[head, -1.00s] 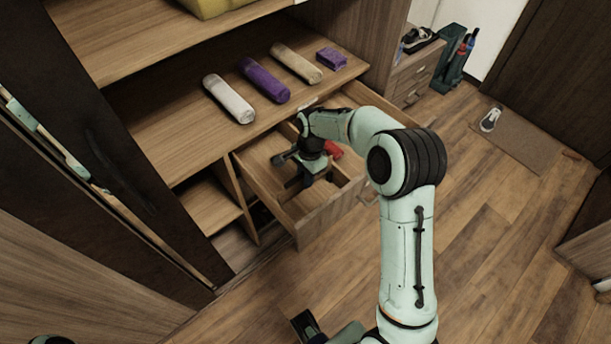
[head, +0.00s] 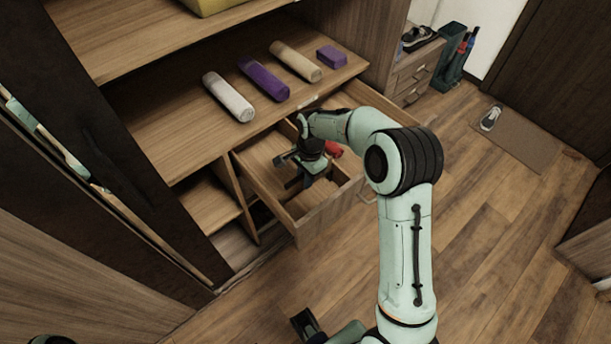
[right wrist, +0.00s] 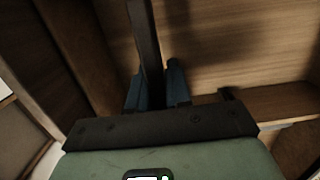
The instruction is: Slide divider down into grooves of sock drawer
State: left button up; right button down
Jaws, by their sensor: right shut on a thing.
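The open sock drawer (head: 322,216) is pulled out from the wardrobe. My right gripper (head: 295,181) is down inside it, partly hidden by my own arm. In the right wrist view, the blue fingers of my right gripper (right wrist: 156,90) are shut on the divider (right wrist: 146,42), a dark thin board that runs away from them. The wooden floor of the drawer (right wrist: 235,45) shows behind the divider. The divider's lower edge and the grooves cannot be made out. A red item (head: 333,149) lies in the drawer just right of the gripper.
Drawer walls stand close around the gripper. The floor to the right is mostly clear.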

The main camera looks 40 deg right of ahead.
jog(key=shift+f+b, duration=1.45)
jog(key=shift+f, duration=1.3)
jog(key=c, duration=1)
grip_release()
jog(key=shift+o, duration=0.2)
jog(key=shift+r, duration=0.4)
jog(key=r, duration=0.4)
jog(key=d+r+p, duration=0.1)
jog(key=r, duration=0.3)
jog(key=r+p, duration=0.1)
jog(key=r, duration=0.3)
jog(key=shift+d+r, duration=0.3)
jog(key=shift+d, duration=0.05)
